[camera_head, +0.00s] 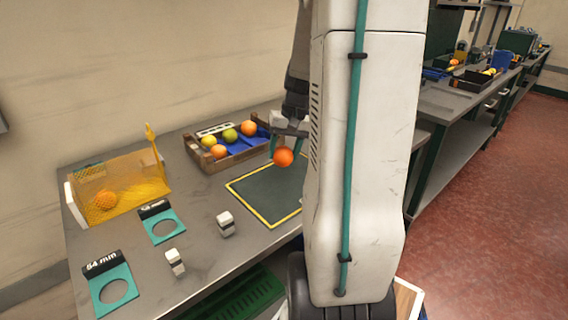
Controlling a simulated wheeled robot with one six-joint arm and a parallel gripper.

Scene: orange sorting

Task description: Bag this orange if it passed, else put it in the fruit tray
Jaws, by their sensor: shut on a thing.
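The arm column hides part of the fingers. The fruit tray (213,167), a brown open box, stands at the back of the bench, left of my gripper. It holds oranges, yellow-green fruit and something blue. A yellow mesh bag (142,188) lies on the left of the bench with an orange (105,200) inside. Two teal ring gauges lie in front of it; one (126,288) reads 54 mm, the other's label (155,208) is hard to read.
Two small white and grey blocks (226,224) (175,262) stand on the bench (200,215). The mat (262,200) is bare where visible. A green crate (235,297) sits below the bench front. My white arm column blocks the right of the bench.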

